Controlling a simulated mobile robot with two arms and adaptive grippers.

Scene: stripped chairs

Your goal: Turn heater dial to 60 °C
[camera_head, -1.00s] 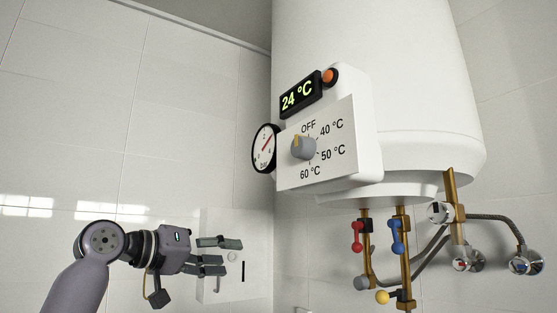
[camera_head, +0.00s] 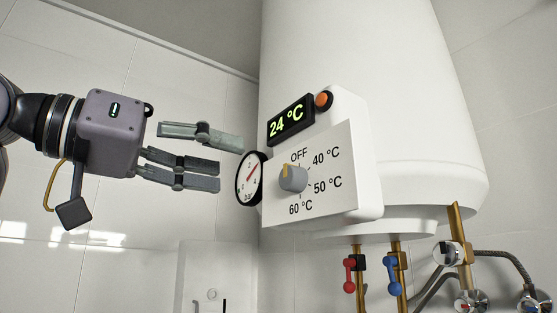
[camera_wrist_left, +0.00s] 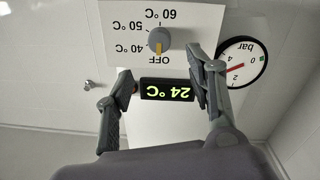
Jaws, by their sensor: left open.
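The grey heater dial (camera_head: 293,178) sits on the white control panel (camera_head: 335,197), and its yellow mark points up toward OFF. The panel also lists 40, 50 and 60 °C. The dial shows in the left wrist view (camera_wrist_left: 159,40), where the picture is upside down. The display (camera_head: 290,120) reads 24 °C. My left gripper (camera_head: 230,160) is open and empty, left of the panel, with its fingertips near the pressure gauge and apart from the dial. In the left wrist view its fingers (camera_wrist_left: 161,85) frame the display. My right gripper is not in view.
A round bar gauge (camera_head: 250,178) juts out on the panel's left side, close to my left fingers. An orange button (camera_head: 323,100) is beside the display. Red (camera_head: 349,273) and blue (camera_head: 397,275) valve handles hang below the white tank (camera_head: 370,90).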

